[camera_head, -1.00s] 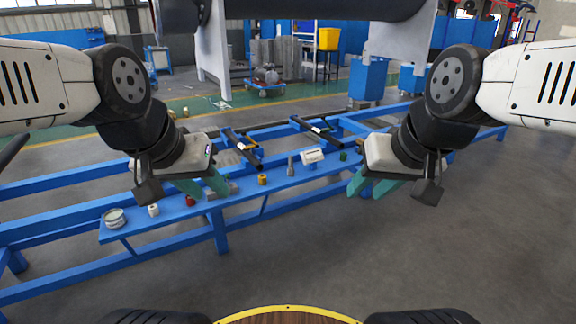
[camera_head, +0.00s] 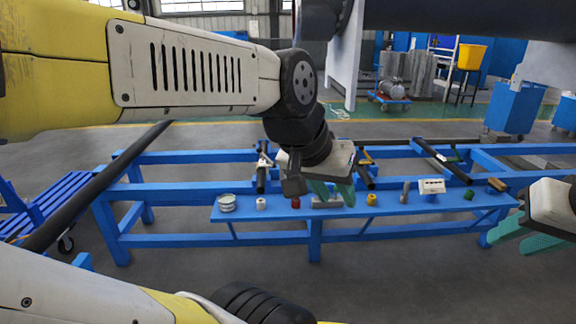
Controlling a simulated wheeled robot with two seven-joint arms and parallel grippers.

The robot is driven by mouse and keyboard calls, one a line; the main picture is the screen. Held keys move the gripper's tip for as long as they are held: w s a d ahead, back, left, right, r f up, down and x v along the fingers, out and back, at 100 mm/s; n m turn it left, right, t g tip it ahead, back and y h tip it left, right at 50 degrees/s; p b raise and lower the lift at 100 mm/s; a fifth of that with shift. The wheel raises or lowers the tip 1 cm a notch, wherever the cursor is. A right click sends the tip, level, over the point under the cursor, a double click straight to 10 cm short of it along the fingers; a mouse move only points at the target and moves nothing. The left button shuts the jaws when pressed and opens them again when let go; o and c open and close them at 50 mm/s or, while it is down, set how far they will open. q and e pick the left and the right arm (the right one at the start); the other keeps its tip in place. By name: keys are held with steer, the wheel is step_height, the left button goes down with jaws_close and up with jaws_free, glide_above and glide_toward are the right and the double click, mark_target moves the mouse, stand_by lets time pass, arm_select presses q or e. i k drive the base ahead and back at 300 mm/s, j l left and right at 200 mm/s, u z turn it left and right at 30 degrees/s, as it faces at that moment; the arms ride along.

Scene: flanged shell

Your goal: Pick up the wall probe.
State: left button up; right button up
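Several small objects stand in a row on a blue shelf (camera_head: 270,214). I cannot tell for sure which is the wall probe; a white boxy device (camera_head: 431,186) and a slim grey upright piece (camera_head: 405,192) stand side by side right of centre. My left gripper (camera_head: 334,193) points down with its teal fingers apart, seemingly empty. In the picture it overlaps a grey block (camera_head: 327,203), partly hiding it; the gap between them is unclear. My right gripper (camera_head: 525,237) is at the right edge, its teal fingers apart and empty, in front of the shelf's right end.
The shelf also bears a round tin (camera_head: 227,203), a white cylinder (camera_head: 261,204), a red piece (camera_head: 296,202), a yellow piece (camera_head: 371,199), a green piece (camera_head: 469,194) and a brown block (camera_head: 497,185). Blue frame rails lie behind. A large dark pipe (camera_head: 450,18) hangs overhead.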

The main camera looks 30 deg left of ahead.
mark_target(408, 184)
steer(key=i+u, duration=0.15)
steer(key=i, duration=1.05)
steer(key=i+l+u, duration=0.2)
steer(key=i, duration=0.95)
steer(key=j, duration=0.05)
